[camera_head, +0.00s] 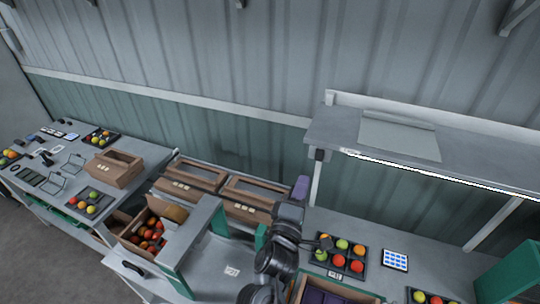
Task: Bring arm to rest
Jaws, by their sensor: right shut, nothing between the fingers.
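My right arm, dark and jointed, rises from the bottom edge in the camera_head view. Its right gripper (326,243) points to the right, above the near edge of a black tray of tomatoes (316,262). The gripper looks shut and empty. It is small and dark here, and I cannot tell how high it is above the tray. My left gripper is not in view.
A shelf (460,172) with a flat grey sheet (400,136) overhangs the right bench. Near my arm are an open cardboard box (305,290), a blue-and-white card (395,260) and a green panel (505,272). Cardboard trays (247,192) and a tomato box (172,211) stand left.

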